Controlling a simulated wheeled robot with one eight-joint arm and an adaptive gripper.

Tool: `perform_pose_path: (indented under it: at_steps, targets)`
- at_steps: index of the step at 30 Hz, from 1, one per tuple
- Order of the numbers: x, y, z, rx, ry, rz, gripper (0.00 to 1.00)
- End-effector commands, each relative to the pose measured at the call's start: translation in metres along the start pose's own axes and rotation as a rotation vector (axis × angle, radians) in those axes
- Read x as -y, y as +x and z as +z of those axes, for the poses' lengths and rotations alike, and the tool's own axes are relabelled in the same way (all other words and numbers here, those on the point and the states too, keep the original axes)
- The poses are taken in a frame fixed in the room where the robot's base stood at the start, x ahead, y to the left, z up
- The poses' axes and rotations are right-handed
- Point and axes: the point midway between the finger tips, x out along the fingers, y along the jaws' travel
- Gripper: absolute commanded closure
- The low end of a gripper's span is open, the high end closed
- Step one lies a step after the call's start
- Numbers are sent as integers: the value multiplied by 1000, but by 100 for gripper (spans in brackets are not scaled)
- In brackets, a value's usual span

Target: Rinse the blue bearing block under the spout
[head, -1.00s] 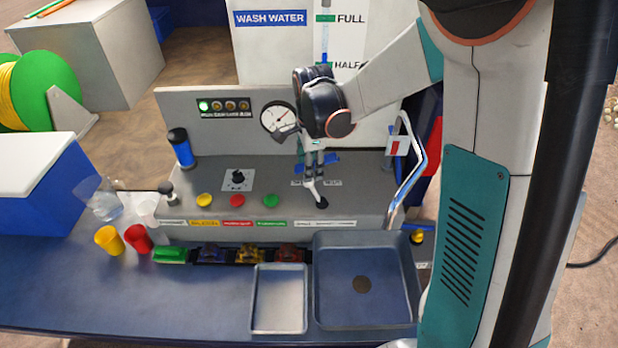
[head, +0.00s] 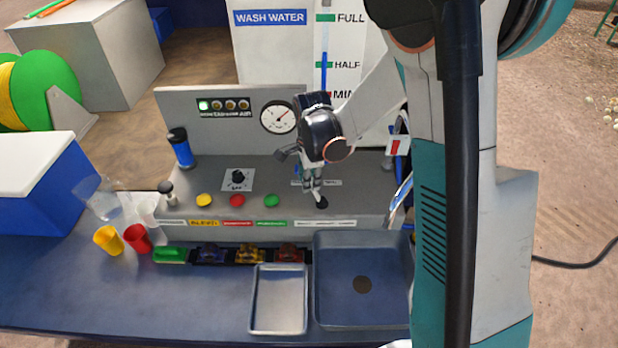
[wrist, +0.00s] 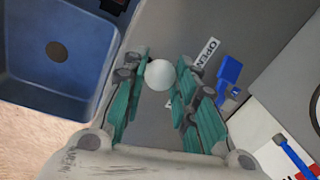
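The blue bearing block (head: 210,253) sits in a black rack at the front of the washing station, left of a yellow block (head: 250,254) and a red block (head: 290,254). The spout (head: 402,196) is a bent silver pipe above the dark basin (head: 326,318), partly hidden by my arm. My gripper (head: 312,180) is over the right part of the grey console, above a lever's dark base (head: 321,202). In the wrist view my gripper (wrist: 160,90) has its fingers apart on either side of a round white knob (wrist: 158,74). I cannot tell whether they touch it.
A shallow grey tray (head: 279,326) lies left of the basin. Yellow (head: 108,239) and red (head: 138,238) cups and clear cups stand at left. A blue-and-black bottle (head: 180,147) is on the console. The front-left bench is clear.

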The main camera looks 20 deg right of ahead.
Motion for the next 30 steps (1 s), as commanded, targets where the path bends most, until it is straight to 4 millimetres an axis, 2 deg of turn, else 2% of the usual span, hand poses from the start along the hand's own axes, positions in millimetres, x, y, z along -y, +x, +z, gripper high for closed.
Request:
perform_pose_path:
  at_steps: [5,14,24,25,27,30]
  targets:
    - [0,0,-2,6,2,-2,100]
    - [-4,-3,-17,126,16,-33,100]
    - [-4,-5,-17,141,15,-37,100]
    - [-4,-5,-17,141,15,-37,70]
    - [-4,-5,-17,141,15,-37,54]
    - [-4,-5,-17,141,15,-37,53]
